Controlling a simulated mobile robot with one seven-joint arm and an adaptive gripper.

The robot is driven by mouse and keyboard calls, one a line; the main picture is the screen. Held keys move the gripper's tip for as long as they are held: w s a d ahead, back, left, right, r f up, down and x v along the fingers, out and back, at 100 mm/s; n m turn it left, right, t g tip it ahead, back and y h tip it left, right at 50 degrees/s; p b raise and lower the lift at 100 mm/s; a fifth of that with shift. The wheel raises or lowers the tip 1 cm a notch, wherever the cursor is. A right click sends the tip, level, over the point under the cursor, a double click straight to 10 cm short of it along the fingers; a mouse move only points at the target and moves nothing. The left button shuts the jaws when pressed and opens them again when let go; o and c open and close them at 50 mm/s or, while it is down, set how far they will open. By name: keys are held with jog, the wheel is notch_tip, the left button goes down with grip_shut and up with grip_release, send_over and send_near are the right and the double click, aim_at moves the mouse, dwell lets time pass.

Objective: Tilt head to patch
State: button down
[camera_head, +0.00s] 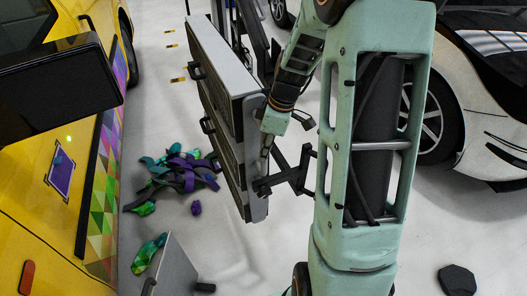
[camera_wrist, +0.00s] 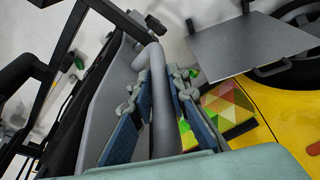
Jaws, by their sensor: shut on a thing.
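A purple square patch (camera_head: 61,170) with a dark outline lies on the yellow car's door (camera_head: 35,215) at the left of the head view. My gripper (camera_head: 266,150) is beside the grey drawer cart (camera_head: 228,75), at its right end. In the wrist view my gripper's two blue-grey fingers (camera_wrist: 158,88) lie on either side of a grey bar (camera_wrist: 158,65), shut on it. The bar seems to be the cart's handle. The finger contact is hidden in the head view. I cannot pick out the purple patch in the wrist view.
Green and purple scraps (camera_head: 180,172) lie on the floor between car and cart. A grey panel (camera_head: 174,268) stands at the bottom. A black screen-like object (camera_head: 60,88) overlaps the car. A white car (camera_head: 470,120) is at right. A black object (camera_head: 457,279) lies bottom right.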

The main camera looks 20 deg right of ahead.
jog(key=c, duration=1.8)
grip_release()
jog(key=shift+w, duration=0.15)
jog(key=shift+c, duration=0.2)
jog(key=v, duration=1.2)
